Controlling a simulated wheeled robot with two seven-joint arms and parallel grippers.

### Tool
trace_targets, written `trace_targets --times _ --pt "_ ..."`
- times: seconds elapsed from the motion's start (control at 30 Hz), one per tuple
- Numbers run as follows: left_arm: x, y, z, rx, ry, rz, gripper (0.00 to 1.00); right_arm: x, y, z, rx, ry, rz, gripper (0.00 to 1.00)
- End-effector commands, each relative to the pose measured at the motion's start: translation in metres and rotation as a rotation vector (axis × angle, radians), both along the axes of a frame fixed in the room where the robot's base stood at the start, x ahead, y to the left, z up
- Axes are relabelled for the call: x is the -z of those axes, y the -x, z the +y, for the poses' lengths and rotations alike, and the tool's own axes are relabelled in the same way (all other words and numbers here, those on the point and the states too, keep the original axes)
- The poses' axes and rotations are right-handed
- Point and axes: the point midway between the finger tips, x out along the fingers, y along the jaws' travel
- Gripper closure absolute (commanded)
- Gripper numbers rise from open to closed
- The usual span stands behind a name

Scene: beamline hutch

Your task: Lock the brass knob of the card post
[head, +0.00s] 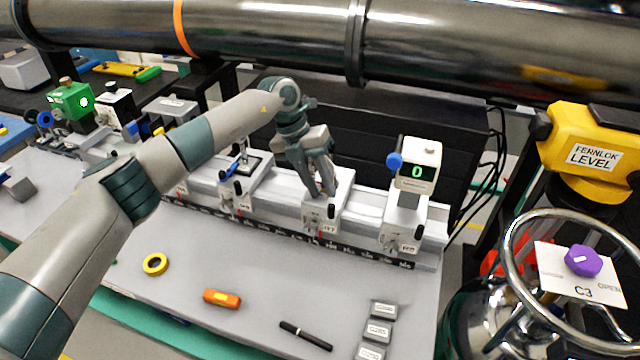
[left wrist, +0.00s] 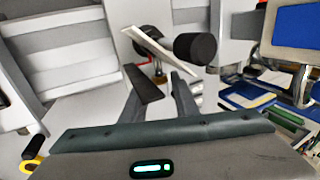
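My left gripper (head: 327,190) reaches down over a carrier (head: 341,218) on the grey rail in the head view, hiding most of what stands on that carrier. In the left wrist view my left gripper (left wrist: 154,72) has its two fingers apart. A thin white card (left wrist: 150,46), seen nearly edge-on, lies just beyond the fingertips. A small brass-coloured part (left wrist: 160,77), likely the brass knob, shows in line with the gap between the fingers. I cannot tell whether a finger touches it. A black cylinder (left wrist: 196,48) is beside the card. My right gripper is not in view.
A post with a display reading 0 (head: 415,172) stands to the right on the rail, another carrier (head: 241,190) to the left. A large metal pipe (head: 440,45) crosses above. Orange tool (head: 222,298), marker (head: 306,335) and yellow tape (head: 155,264) lie in front.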

Motion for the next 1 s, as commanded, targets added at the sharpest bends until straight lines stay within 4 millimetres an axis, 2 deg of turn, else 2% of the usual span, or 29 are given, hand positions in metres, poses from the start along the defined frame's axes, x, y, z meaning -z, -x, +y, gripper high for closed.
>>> trace_targets --times 0.1,0.2,0.23,0.67,1.0 --pt "0.0 0.0 0.0 0.0 0.0 0.0 0.73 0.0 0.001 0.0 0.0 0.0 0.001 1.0" --pt "0.0 0.0 0.0 0.0 0.0 0.0 0.97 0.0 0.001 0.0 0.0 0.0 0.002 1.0" --pt "0.0 0.0 0.0 0.0 0.0 0.0 1.0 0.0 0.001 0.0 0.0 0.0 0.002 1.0" --pt "0.0 0.0 -0.002 0.001 -0.049 -0.018 1.0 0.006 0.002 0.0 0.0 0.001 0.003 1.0" --pt "0.001 0.002 -0.008 0.004 -0.242 -0.084 1.0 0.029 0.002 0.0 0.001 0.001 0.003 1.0"
